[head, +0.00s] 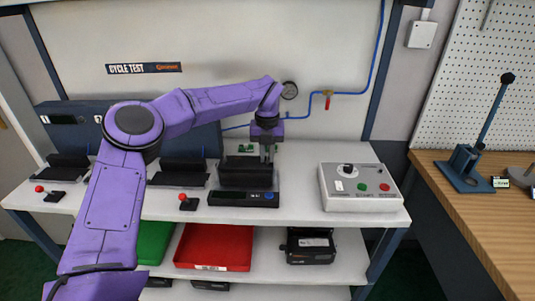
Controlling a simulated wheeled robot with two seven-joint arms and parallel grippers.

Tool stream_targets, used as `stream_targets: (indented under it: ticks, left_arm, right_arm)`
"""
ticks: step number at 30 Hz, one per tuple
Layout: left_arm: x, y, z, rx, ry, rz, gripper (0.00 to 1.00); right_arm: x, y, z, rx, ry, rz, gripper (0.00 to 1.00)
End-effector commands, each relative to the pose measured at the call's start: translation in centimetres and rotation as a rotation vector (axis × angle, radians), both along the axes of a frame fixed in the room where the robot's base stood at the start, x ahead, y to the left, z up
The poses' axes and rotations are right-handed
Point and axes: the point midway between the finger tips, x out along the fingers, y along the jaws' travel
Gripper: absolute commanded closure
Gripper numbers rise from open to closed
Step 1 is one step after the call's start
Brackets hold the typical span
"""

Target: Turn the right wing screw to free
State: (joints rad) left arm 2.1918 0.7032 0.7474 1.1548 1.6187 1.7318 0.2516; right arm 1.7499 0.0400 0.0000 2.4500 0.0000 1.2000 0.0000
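My purple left arm reaches in from the left, and its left gripper (267,157) points down over the back of a black device (246,175). The device stands on the white bench, with a dark control strip (243,198) in front of it. The fingers are small and close to the device's back right. I cannot tell whether they are parted or shut, or whether they touch anything. The right wing screw is too small or hidden to make out. Small green parts (246,148) show just left of the gripper. My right gripper is not in view.
A grey control box (359,188) with coloured buttons stands right of the device. Two similar black fixtures (179,172) and a red-knobbed lever (187,202) are on the left.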

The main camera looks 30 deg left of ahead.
Motion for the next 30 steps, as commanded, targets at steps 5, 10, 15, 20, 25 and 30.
stream_targets:
  ticks: [5, 10, 15, 20, 25, 30]
  left_arm:
    - [0.0, 0.0, 0.0, -0.001, -0.001, -0.001, 0.68]
    - [0.0, 0.0, 0.3, -0.001, -0.002, -0.001, 0.68]
    - [0.1, 0.0, 3.0, 0.0, -0.006, 0.001, 0.68]
    - [0.1, 0.0, 7.1, 0.001, -0.005, 0.001, 0.68]
    - [0.1, 0.1, 9.8, 0.0, -0.001, 0.001, 0.68]
    - [0.1, 0.1, 10.6, -0.001, 0.0, 0.0, 0.68]
  right_arm:
    - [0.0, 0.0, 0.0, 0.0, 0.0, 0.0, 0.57]
    - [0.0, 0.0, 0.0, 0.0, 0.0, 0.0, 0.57]
    - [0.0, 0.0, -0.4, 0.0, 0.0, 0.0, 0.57]
    - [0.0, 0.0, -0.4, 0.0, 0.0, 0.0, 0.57]
    - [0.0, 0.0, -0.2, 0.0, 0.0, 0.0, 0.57]
    - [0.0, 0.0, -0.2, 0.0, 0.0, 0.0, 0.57]
